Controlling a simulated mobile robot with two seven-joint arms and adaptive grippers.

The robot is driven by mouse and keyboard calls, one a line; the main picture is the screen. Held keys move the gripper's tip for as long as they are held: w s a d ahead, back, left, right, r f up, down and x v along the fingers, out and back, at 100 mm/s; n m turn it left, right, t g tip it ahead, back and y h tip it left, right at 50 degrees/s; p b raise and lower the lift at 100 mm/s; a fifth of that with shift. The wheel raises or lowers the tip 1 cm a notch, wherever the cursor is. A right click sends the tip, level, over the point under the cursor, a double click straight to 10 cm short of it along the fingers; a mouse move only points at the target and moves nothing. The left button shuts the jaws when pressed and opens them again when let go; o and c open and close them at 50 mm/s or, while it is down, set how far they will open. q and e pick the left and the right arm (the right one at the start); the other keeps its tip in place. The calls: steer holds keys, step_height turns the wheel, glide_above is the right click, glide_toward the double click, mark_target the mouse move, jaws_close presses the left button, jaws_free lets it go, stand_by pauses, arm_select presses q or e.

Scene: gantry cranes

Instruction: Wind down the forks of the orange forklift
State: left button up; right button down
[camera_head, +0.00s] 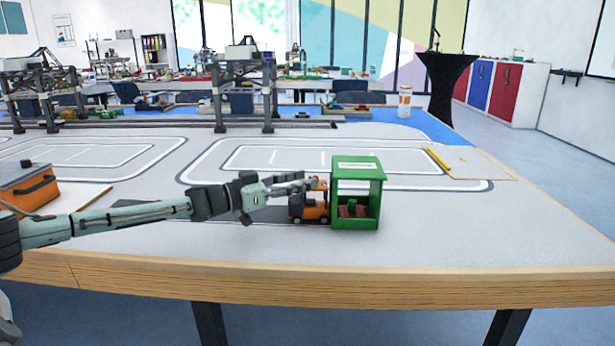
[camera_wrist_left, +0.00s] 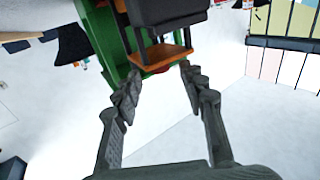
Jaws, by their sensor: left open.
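The small orange forklift (camera_head: 315,208) stands on the grey table top, just left of a green open-fronted shelter (camera_head: 358,170). My left arm reaches in from the left, and my left gripper (camera_head: 303,182) is at the upper left part of the forklift, partly covering it. In the left wrist view the two fingers of my left gripper (camera_wrist_left: 158,80) are spread apart. The orange and black parts of the forklift (camera_wrist_left: 163,56) lie just beyond and between the fingertips, with the green shelter (camera_wrist_left: 103,40) behind. Whether a finger touches the forklift is unclear. Its forks and any winding handle cannot be made out.
An orange toolbox (camera_head: 28,187) stands at the left table edge. Dark gantry cranes (camera_head: 245,88) stand on rails farther back. A yellow bar (camera_head: 437,160) lies at the right.

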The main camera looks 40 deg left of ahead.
arm_select(q)
steer(key=shift+x, duration=1.2)
steer(key=shift+c, duration=0.2)
jaws_close()
